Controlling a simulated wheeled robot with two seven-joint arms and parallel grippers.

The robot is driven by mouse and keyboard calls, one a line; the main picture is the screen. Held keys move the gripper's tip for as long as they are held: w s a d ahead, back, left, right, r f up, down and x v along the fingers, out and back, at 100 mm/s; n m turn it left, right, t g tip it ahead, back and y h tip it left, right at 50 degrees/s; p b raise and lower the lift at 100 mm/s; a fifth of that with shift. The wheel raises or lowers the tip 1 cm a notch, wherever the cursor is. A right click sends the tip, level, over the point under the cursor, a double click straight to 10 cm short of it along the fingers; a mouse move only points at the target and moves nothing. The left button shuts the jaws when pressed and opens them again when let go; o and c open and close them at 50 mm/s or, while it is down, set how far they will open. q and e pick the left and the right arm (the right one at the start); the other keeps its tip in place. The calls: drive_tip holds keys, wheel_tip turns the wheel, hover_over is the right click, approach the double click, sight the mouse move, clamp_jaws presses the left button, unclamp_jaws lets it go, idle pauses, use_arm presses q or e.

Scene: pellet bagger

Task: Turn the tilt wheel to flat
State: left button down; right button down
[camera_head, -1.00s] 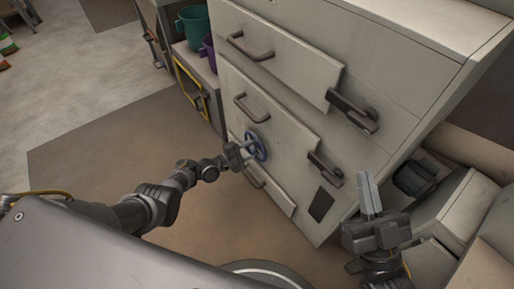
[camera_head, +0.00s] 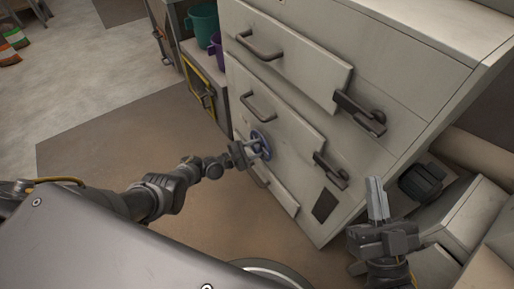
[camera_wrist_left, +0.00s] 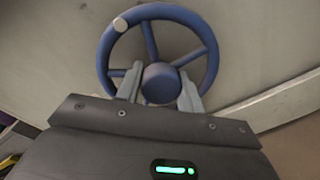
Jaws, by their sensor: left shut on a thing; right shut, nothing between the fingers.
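The tilt wheel (camera_head: 260,145) is a small blue handwheel on the front of the beige cabinet, low on its left side. The exact finger contact is partly hidden. My right gripper (camera_head: 376,199) is shut and empty, pointing up in front of the cabinet's right side.
The cabinet (camera_head: 300,160) has drawer-like panels with bar handles and dark latches (camera_head: 358,112). A green bucket (camera_head: 203,25) and a purple bucket (camera_head: 216,50) stand on a low unit to its left. Brown floor matting (camera_head: 110,150) lies clear at the left.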

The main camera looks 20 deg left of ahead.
use_arm(q)
drive_tip(key=c, duration=0.9)
unclamp_jaws()
drive_tip(key=shift+f, duration=0.1)
drive_tip(key=shift+s, duration=0.1)
drive_tip(key=shift+s+a, duration=0.25)
drive_tip(key=p+v, duration=0.3)
drive_tip(key=v, duration=0.7)
use_arm(e)
wheel_tip(320, 180, down, 9)
drive_tip(key=w+d+m+g+h, duration=0.1)
drive_tip(key=g+h, duration=0.4)
drive_tip(key=g, duration=0.1)
drive_tip(key=shift+w+d, duration=0.3)
drive_tip(key=shift+d, duration=0.1)
drive_tip(key=shift+f, duration=0.1)
